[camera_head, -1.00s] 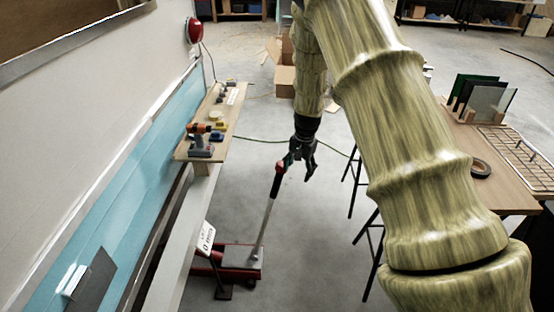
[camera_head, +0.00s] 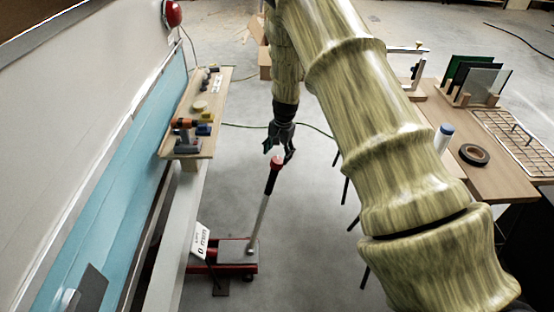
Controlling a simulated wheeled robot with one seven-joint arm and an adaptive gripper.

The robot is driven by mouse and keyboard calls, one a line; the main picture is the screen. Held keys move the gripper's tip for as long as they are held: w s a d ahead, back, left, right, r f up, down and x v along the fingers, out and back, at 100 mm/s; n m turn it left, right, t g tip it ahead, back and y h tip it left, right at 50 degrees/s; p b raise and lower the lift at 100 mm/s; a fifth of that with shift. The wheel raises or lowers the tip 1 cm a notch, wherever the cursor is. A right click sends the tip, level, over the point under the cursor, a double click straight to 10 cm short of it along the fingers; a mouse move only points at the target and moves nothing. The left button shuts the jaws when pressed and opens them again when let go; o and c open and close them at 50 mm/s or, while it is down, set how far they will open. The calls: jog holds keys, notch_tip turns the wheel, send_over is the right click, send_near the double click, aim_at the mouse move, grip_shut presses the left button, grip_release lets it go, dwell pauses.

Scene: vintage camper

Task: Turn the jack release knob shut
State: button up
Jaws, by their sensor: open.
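The red floor jack (camera_head: 237,268) stands on the concrete floor beside the camper's lower edge. Its grey handle (camera_head: 261,218) leans up and to the right, with a black grip and a red knob (camera_head: 277,162) at the top. My gripper (camera_head: 278,155) points down, with its dark fingers open at the top of the handle. The fingertips appear on either side of the knob. I cannot tell whether they touch it. The gripper partly covers the knob's upper side.
A wooden shelf (camera_head: 213,100) with a drill (camera_head: 186,137) and small items juts from the camper's side at left. A white sign (camera_head: 200,240) leans near the jack. At right, a workbench (camera_head: 445,118) holds tape (camera_head: 474,154), panels and a wire rack.

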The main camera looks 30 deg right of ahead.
aim_at(278, 159)
jog(key=shift+s+d+f+p, duration=0.1)
jog(key=shift+s+f+p, duration=0.15)
jog(key=shift+f, duration=0.55)
jog(key=shift+w+f+p, duration=0.15)
jog(key=shift+f+p, duration=0.05)
jog(key=shift+f, duration=0.55)
jog(key=shift+w+f+p, duration=0.1)
jog(key=shift+f+p, duration=0.1)
jog(key=shift+f, duration=0.5)
jog(key=shift+a, duration=0.2)
jog(key=c, duration=1)
